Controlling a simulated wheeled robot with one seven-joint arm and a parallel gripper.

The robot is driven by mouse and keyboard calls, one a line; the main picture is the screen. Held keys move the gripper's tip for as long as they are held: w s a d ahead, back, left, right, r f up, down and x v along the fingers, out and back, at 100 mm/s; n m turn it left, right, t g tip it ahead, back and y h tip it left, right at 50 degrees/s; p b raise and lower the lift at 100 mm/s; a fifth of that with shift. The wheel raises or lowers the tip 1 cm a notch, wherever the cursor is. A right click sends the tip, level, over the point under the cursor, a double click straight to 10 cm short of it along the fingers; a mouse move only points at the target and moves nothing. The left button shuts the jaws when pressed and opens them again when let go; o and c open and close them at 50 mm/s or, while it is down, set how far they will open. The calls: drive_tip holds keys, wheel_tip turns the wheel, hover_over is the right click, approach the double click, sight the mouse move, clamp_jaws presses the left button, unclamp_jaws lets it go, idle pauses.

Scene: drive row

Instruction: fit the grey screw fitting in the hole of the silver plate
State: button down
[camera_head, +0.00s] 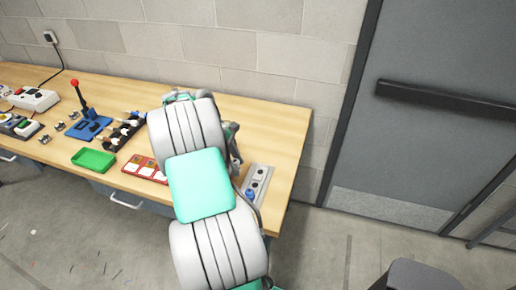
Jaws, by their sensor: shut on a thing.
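The silver plate (263,172) lies near the right end of the wooden bench, with dark round holes and a blue part on its lower left. My gripper (236,162) shows only in part, just left of the plate, behind my large white and green arm. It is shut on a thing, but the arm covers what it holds. I cannot make out the grey screw fitting for certain. Whether anything touches the plate is hidden.
On the bench (285,122) are a green tray (93,161), a red card holder (142,168), a dark rack (123,133), a blue base with a red-knobbed lever (84,110) and small metal pieces (72,127). A power strip (36,100) stands far left.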

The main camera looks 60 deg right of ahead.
drive_tip(key=s+d+f+n, duration=0.1)
drive_tip(key=d+n, duration=0.1)
drive_tip(key=d, duration=0.1)
drive_tip(key=s+d+f+n+t+h+b, duration=0.1)
drive_tip(key=s+d+f+n, duration=0.1)
drive_tip(key=d+n, duration=0.1)
drive_tip(key=s+d+f+n+h+b, duration=0.1)
drive_tip(key=d+n, duration=0.2)
drive_tip(key=shift+s+d+f+t, duration=0.2)
drive_tip(key=shift+s+d+t, duration=0.05)
drive_tip(key=shift+d+t, duration=0.15)
drive_tip(key=shift+a+f+h+b, duration=0.1)
drive_tip(key=shift+f+h+b, duration=0.3)
drive_tip(key=shift+f, duration=1.15)
drive_tip(key=shift+f, duration=0.25)
drive_tip(key=c, duration=0.8)
unclamp_jaws()
drive_tip(key=shift+r, duration=0.1)
drive_tip(key=b+v, duration=0.1)
drive_tip(key=v, duration=0.6)
drive_tip(key=shift+r, duration=0.35)
drive_tip(key=shift+w, duration=0.1)
